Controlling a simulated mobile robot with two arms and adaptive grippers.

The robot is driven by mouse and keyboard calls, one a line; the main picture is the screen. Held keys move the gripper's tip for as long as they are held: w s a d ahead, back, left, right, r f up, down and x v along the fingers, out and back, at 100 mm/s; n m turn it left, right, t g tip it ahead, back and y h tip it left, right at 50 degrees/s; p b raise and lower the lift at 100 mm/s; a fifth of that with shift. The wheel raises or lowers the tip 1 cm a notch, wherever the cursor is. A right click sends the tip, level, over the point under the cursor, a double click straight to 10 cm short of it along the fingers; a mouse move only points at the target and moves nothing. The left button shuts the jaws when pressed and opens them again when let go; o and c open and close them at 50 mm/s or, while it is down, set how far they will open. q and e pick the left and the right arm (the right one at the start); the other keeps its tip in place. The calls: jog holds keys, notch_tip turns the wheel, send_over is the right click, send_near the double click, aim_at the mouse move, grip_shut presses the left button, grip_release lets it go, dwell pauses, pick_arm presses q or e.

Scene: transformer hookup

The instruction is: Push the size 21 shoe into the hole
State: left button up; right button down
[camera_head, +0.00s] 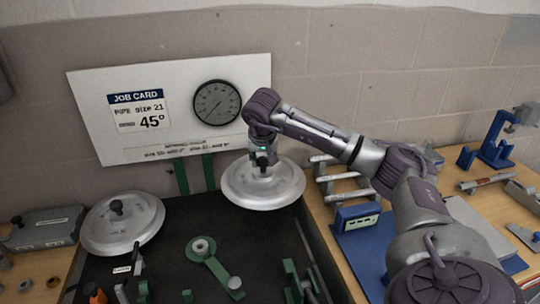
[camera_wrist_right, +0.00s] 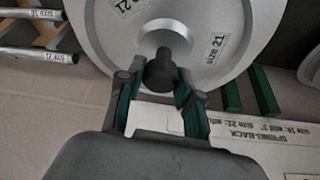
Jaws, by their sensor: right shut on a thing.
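The size 21 shoe (camera_head: 263,190) is a silver disc with a dark knob on top. My right gripper (camera_head: 263,158) is shut on the knob (camera_wrist_right: 161,72) and holds the shoe over the back right of the dark bench top. The disc looks nearly level and appears clear of the bench. My left gripper is not in view.
Another silver disc with a knob (camera_head: 121,222) lies at the left. A job card board (camera_head: 170,105) with a round gauge (camera_head: 217,102) stands behind. Green brackets (camera_head: 298,285) rise near the front. A pipe rack (camera_head: 345,185) and blue stands (camera_head: 488,150) are at the right.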

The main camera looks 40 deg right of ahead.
aim_at(270, 169)
jog(key=d, duration=0.3)
jog(key=shift+w+r+m, duration=0.1)
jog(key=shift+m, duration=0.3)
jog(key=shift+a, duration=0.1)
jog(key=shift+r, duration=0.1)
jog(key=shift+p, duration=0.35)
jog(key=shift+f+b, duration=1.7)
jog(key=shift+f, duration=1.35)
jog(key=shift+a, duration=0.1)
jog(key=shift+f+b, duration=0.7)
jog(key=shift+f, duration=0.8)
